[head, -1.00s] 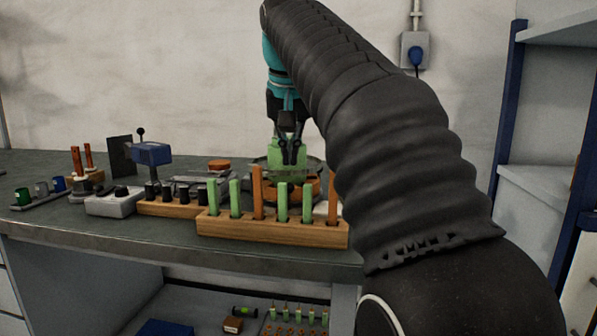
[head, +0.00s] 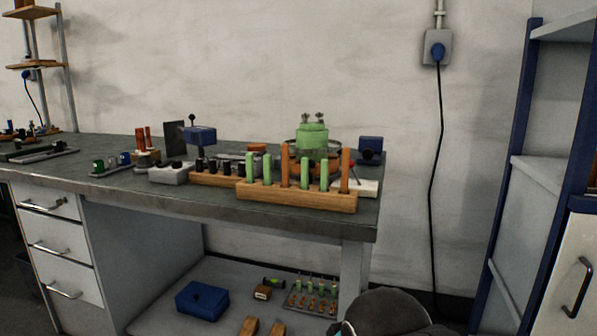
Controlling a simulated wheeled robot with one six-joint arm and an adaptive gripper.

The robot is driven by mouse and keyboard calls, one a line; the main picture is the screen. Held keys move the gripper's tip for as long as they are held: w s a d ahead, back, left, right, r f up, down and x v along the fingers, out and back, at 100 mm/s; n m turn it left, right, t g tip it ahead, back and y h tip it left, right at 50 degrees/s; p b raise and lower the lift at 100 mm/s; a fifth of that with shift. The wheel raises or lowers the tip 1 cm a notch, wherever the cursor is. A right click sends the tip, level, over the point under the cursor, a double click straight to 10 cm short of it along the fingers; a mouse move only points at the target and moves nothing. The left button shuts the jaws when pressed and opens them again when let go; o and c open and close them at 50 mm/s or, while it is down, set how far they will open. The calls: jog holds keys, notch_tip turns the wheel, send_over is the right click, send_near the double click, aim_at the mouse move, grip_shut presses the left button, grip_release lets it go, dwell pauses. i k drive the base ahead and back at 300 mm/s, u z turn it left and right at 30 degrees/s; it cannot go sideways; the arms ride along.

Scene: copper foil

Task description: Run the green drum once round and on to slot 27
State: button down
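The green drum (head: 313,141) stands upright near the back right of the workbench, with small knobs on its top. It sits within a grey ring-shaped base, partly hidden behind a wooden rack. Slot numbers are too small to read. My gripper is out of view; only a dark part of my arm shows at the bottom edge.
The wooden rack (head: 297,197) with green and orange sticks stands in front of the drum. A blue device (head: 370,149) is right of it. A grey box (head: 171,172) and a blue-topped stand (head: 199,136) are left.

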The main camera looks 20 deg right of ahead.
aim_at(312, 141)
jog(key=u, duration=2.75)
jog(key=k, duration=0.95)
jog(key=z, duration=1.65)
